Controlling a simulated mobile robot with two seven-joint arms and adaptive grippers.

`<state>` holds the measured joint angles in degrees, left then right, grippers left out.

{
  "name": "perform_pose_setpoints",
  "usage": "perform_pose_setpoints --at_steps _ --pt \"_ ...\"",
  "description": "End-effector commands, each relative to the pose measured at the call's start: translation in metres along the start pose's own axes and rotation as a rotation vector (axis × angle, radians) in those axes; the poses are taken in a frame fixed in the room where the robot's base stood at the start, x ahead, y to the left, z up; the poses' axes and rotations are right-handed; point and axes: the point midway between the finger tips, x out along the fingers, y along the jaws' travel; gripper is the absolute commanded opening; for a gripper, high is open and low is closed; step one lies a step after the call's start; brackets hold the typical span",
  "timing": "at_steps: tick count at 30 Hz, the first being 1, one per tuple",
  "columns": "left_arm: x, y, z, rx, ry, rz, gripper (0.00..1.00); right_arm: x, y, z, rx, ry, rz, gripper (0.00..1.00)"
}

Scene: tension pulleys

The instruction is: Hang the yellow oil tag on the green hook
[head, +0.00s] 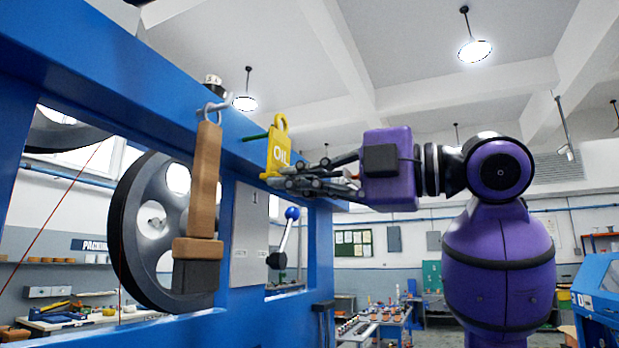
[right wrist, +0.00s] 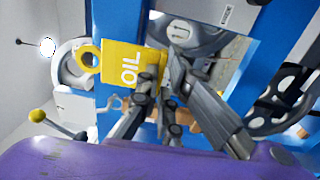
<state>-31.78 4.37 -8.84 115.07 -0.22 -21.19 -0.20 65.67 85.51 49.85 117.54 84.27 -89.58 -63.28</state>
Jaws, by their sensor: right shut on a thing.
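The yellow oil tag (head: 279,153) is upright in the head view, with a ring at its top and the word OIL on its face. My right gripper (head: 280,181) is shut on its lower part. The green hook (head: 255,137) sticks out from the blue beam at the tag's left edge. The tag's ring appears above and right of the visible hook, and I cannot tell how far apart they are in depth. In the right wrist view the tag (right wrist: 120,66) sits at my right gripper's fingertips (right wrist: 160,82). I cannot make out the hook there. My left gripper is not in view.
The blue frame beam (head: 110,72) runs behind the tag. A blue-knobbed lever (head: 291,214) is below the tag. Open room lies right of the beam.

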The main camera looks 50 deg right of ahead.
Motion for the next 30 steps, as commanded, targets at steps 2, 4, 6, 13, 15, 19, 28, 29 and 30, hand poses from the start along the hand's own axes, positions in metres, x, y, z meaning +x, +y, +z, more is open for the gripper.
perform_pose_setpoints --at_steps 2,4,6,13,15,19,28,29,30 --pt "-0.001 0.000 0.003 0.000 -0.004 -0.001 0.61 0.005 -0.001 0.000 0.000 0.001 -0.001 0.00" --pt "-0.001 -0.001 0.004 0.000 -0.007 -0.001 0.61 0.009 -0.001 0.000 0.000 0.001 -0.001 0.00" --pt "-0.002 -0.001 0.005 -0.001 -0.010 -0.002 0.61 0.013 -0.002 0.000 0.000 0.001 -0.001 0.00" --pt "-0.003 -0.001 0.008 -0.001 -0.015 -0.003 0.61 0.027 -0.003 0.000 0.000 0.001 -0.001 0.00" --pt "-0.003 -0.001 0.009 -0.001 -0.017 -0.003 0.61 0.031 -0.005 0.000 0.000 0.001 0.000 0.00" --pt "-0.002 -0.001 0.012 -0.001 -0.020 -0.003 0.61 0.036 -0.010 0.000 0.000 0.000 -0.002 0.00" --pt "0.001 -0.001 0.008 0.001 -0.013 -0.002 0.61 0.041 -0.017 0.000 0.000 0.000 0.000 0.00" --pt "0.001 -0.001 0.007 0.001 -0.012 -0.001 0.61 0.041 -0.017 0.000 0.000 0.000 0.000 0.00" --pt "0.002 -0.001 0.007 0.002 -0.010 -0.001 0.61 0.041 -0.017 0.000 0.000 0.000 0.000 0.00"
